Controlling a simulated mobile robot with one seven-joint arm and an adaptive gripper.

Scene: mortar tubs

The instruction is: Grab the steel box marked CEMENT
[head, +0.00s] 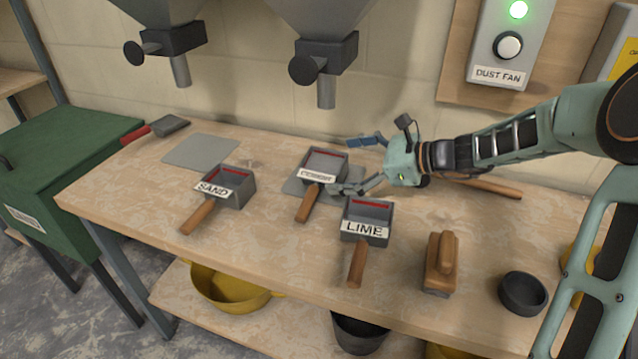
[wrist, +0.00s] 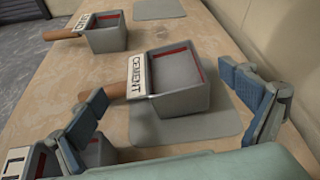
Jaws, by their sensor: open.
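The steel box marked CEMENT (head: 323,165) is an open grey scoop box with a white label, a red line inside and a wooden handle (head: 308,203). It sits on a grey mat on the workbench, in the middle of the head view. In the wrist view the CEMENT box (wrist: 175,81) is upright and its label is readable. My gripper (head: 362,164) is open and empty at the box's right side. In the wrist view the fingers of my gripper (wrist: 165,112) are spread wide, with the box beyond and between them. I see no contact.
The SAND box (head: 231,187) stands to the left and the LIME box (head: 367,219) close in front on the right. A wooden float (head: 440,262) and a dark bowl (head: 522,292) lie further right. Hopper spouts (head: 326,92) hang above the back edge. A bare mat (head: 201,151) lies back left.

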